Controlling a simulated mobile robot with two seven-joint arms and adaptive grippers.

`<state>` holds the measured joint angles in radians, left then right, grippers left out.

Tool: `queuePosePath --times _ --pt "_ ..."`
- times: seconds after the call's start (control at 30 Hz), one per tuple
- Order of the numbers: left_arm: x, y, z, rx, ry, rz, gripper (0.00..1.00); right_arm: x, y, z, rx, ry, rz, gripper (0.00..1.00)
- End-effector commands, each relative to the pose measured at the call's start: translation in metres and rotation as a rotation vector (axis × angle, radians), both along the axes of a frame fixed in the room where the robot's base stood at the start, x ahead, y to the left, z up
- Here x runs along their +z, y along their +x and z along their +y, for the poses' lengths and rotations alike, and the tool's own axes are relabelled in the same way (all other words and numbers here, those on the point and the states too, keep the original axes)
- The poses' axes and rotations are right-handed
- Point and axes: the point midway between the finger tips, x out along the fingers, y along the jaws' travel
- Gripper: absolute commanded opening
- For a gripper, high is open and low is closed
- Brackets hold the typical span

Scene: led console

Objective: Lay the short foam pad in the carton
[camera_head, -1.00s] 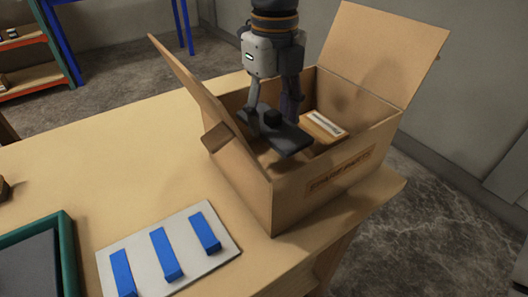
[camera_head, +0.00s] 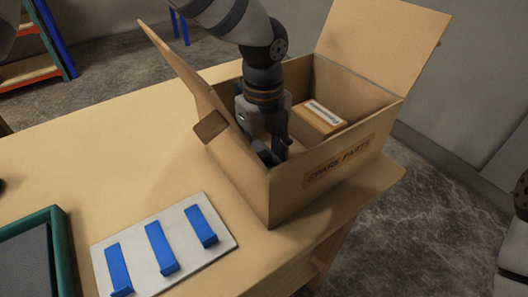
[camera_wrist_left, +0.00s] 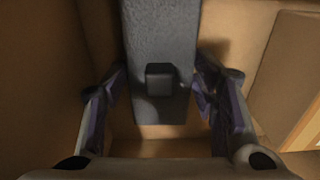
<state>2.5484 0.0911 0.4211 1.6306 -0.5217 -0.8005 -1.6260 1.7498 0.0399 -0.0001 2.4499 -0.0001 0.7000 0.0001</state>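The foam pad (camera_wrist_left: 158,35) is a dark grey slab with a small square knob (camera_wrist_left: 159,79) on top. In the left wrist view it lies between the carton's brown walls, low inside. My left gripper (camera_head: 276,148) reaches down into the left part of the open carton (camera_head: 335,165). In the left wrist view its two fingers (camera_wrist_left: 160,92) stand apart on either side of the knob, with gaps to it. In the head view the gripper and the carton's walls hide most of the pad. My right gripper is not seen.
A box with a pale label (camera_head: 322,115) stands in the carton's right part. The carton's flaps stand up at left and back right. A white board with blue strips (camera_head: 162,246) and a green-rimmed tray (camera_head: 62,255) lie on the table (camera_head: 105,170).

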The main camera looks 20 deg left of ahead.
Motion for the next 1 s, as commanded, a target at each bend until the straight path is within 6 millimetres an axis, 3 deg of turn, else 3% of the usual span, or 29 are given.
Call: queuePosePath --times 0.03,0.1,0.43,0.8,1.0 --pt "-0.001 0.000 0.000 0.000 0.001 0.001 0.62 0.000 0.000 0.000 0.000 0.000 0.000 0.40" --pt "0.000 0.000 0.000 0.000 0.001 0.001 0.73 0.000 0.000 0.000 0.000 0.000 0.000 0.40" --pt "0.005 0.000 0.000 0.000 -0.001 -0.001 0.73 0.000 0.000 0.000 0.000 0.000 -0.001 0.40" --pt "0.097 0.000 0.000 0.000 -0.001 -0.004 0.73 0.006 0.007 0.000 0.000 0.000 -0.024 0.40" --pt "0.122 0.000 0.000 0.001 -0.001 0.001 0.73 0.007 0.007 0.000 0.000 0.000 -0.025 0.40"
